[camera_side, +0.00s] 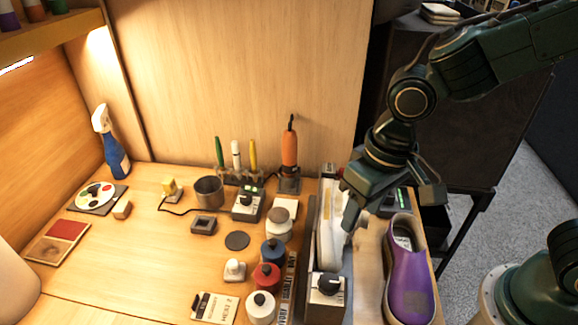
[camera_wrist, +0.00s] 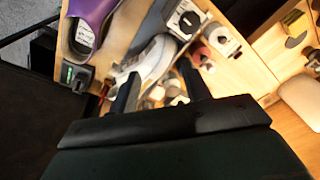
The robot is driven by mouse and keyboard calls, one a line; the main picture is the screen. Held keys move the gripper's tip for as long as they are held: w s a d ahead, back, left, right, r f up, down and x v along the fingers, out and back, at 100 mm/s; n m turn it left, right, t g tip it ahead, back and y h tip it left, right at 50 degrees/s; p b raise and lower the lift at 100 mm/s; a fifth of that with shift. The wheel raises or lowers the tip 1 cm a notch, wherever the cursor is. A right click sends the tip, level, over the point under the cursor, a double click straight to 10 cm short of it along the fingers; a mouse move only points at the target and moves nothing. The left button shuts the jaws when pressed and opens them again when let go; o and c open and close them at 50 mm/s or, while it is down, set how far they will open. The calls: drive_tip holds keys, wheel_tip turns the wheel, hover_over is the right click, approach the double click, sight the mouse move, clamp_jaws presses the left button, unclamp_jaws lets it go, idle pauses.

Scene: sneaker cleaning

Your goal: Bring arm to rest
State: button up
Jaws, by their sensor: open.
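My gripper (camera_side: 378,203) is above the right part of the bench in the side view. Its two dark fingers are spread apart, with no object held, and they also show in the wrist view (camera_wrist: 158,84). A white shoe (camera_side: 328,225) stands in a narrow holder below and left of the gripper; it also shows between and beyond the fingers in the wrist view (camera_wrist: 155,58). A purple shoe (camera_side: 409,285) stands to its right on the bench, clear of the gripper, and lies at the upper left of the wrist view (camera_wrist: 92,14).
Red (camera_side: 266,276), blue (camera_side: 273,252) and white (camera_side: 261,306) bottles stand left of the holder. An orange tool (camera_side: 290,150) stands upright at the back. A blue spray bottle (camera_side: 113,150) is at far left. The bench's right edge drops to grey floor (camera_side: 520,190).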

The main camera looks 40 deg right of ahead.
drive_tip(key=s+d+r+t, duration=0.2)
drive_tip(key=s+d+r, duration=0.2)
drive_tip(key=d, duration=0.4)
drive_tip(key=s+d+r+t, duration=0.2)
drive_tip(key=s+d+r, duration=0.3)
drive_tip(key=d, duration=0.3)
drive_tip(key=shift+s+d+r+h, duration=0.25)
drive_tip(key=shift+r+h, duration=0.15)
drive_tip(key=shift+r, duration=0.25)
